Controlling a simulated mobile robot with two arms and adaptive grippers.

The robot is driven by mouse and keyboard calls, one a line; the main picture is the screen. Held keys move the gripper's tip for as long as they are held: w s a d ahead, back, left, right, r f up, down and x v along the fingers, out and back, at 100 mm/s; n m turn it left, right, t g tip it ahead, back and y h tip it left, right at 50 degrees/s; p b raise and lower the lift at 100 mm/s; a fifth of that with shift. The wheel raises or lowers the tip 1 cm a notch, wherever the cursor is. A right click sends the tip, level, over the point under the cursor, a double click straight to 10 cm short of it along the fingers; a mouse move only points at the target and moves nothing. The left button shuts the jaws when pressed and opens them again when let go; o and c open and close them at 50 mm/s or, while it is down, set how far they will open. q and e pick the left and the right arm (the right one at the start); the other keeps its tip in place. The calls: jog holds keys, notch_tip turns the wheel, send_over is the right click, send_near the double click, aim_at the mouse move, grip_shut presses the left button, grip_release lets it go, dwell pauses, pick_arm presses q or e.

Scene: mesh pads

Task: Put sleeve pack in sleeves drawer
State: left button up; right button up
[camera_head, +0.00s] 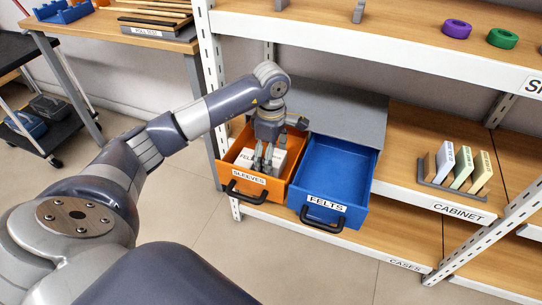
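The orange drawer (229,172) labelled SLEEVES is pulled open on the lower shelf. A white pack (279,160) lies inside it; the part of its print that shows seems to read "FEL", the rest hidden by my fingers. My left gripper (263,167) points down into this drawer, its fingers at the pack. I cannot tell whether they grip it or only stand in front of it. No other pack that could be the sleeve pack is clear. My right gripper is out of view.
A blue drawer (333,160) labelled FELTS stands open and empty beside the orange one, under a grey cabinet top (335,105). A rack of upright packs (453,186) stands to the right. A shelf (400,55) with purple and green rings runs above.

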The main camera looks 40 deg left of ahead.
pick_arm(q)
notch_tip(320, 180, up, 10)
jog(key=shift+f+p, duration=0.2)
jog(key=shift+p, duration=0.7)
jog(key=shift+r, duration=1.05)
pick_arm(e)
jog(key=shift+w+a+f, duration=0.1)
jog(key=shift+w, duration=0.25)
